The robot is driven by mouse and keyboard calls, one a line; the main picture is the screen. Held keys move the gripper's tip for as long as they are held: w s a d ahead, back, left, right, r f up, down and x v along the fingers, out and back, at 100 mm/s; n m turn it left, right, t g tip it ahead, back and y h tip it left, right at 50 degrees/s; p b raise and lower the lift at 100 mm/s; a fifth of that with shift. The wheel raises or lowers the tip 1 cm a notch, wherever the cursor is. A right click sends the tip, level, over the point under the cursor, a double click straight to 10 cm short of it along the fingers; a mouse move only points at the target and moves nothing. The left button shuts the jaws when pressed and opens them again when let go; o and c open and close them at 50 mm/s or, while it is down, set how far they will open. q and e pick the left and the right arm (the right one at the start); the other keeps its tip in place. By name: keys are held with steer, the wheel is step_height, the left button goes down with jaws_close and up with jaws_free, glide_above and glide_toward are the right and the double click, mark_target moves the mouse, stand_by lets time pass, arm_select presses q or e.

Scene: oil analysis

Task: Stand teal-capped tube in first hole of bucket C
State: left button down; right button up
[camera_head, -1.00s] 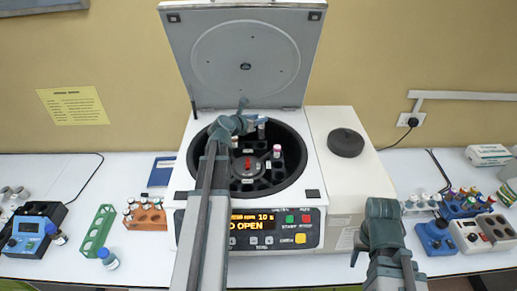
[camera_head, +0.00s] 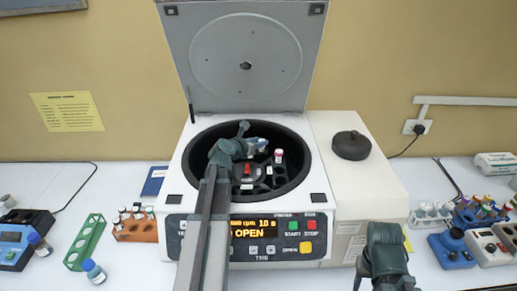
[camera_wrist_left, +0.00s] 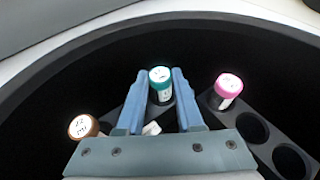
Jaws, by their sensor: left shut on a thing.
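The teal-capped tube (camera_wrist_left: 160,85) stands between the blue fingers of my left gripper (camera_wrist_left: 159,76), which is shut on it. It is in the centrifuge bowl, over a dark bucket with holes (camera_wrist_left: 252,126). I cannot tell whether its lower end is inside a hole. A pink-capped tube (camera_wrist_left: 227,88) stands in a hole to the right, and a brown-capped tube (camera_wrist_left: 83,127) is to the left. In the head view my left gripper (camera_head: 250,147) reaches into the bowl, left of the pink-capped tube (camera_head: 278,156). My right gripper (camera_head: 385,262) is low at right; its fingers are unclear.
The centrifuge (camera_head: 330,190) has its lid (camera_head: 245,45) raised, and the bowl's wall surrounds my left gripper. A green rack (camera_head: 85,243), an orange rack (camera_head: 136,231) and a loose blue-capped tube (camera_head: 93,270) are at left. Tube racks and small instruments (camera_head: 450,246) are at right.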

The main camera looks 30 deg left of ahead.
arm_select(q)
steer(key=shift+f, duration=0.2)
steer(key=shift+f, duration=0.15)
steer(key=c, duration=0.5)
jaws_free()
steer(key=shift+c, duration=0.2)
steer(key=shift+r, duration=0.25)
steer(key=p+v, duration=0.5)
steer(key=v, duration=0.7)
steer(key=shift+r, duration=0.1)
